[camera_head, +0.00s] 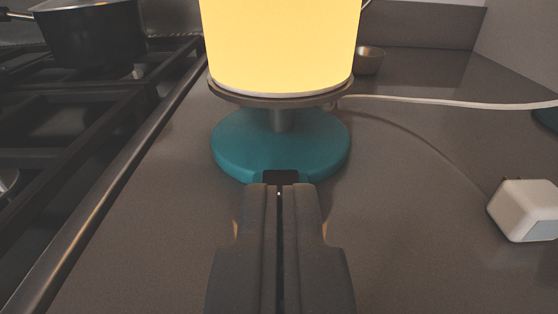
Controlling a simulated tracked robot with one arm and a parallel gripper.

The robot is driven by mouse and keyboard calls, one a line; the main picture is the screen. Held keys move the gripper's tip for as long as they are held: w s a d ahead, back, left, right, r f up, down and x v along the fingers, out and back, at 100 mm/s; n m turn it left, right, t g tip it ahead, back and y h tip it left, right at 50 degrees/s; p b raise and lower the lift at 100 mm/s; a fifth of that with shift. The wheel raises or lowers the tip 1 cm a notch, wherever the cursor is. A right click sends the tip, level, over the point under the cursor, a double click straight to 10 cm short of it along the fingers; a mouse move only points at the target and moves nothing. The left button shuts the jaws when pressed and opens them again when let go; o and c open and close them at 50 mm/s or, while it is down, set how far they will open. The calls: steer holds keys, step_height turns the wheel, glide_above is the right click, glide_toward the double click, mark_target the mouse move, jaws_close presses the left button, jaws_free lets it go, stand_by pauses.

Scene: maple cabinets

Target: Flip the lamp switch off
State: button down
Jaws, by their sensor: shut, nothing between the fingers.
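The lamp stands upright on the grey counter, with a glowing yellow shade (282,45) and a round teal base (235,145). The shade is lit. A dark switch (281,177) sits at the near edge of the base. My gripper (280,187) is shut and empty, its fingertips right at the switch in the picture. The tips cover the lower part of the switch, and I cannot tell whether they touch it. The top of the shade is cut off by the frame.
A gas stove with black grates (75,110) and a dark pot (88,30) lies to the left. A white cord (450,102) runs right from the lamp. A small bowl (369,61) stands behind it. A white block-shaped object (524,208) sits at the right. The counter between is clear.

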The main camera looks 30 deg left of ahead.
steer(key=shift+x, duration=2.5)
steer(key=shift+w+a+r+p, duration=0.1)
steer(key=shift+w+a+p, duration=0.35)
steer(key=shift+a+p, duration=0.1)
steer(key=shift+w+a, duration=0.2)
steer(key=shift+w, duration=0.05)
steer(key=shift+w+a+p, duration=0.25)
steer(key=shift+w+p, duration=0.3)
steer(key=shift+p, duration=0.25)
steer(key=shift+w+a+f+b, duration=0.1)
steer(key=shift+f+b, duration=0.2)
steer(key=shift+f, duration=0.45)
steer(key=shift+w+d+f+b, duration=0.15)
steer(key=shift+f+b, duration=0.1)
steer(key=shift+f, duration=0.45)
steer(key=shift+w+a+f+b, duration=0.15)
steer(key=shift+f+b, duration=0.15)
steer(key=shift+f, duration=0.45)
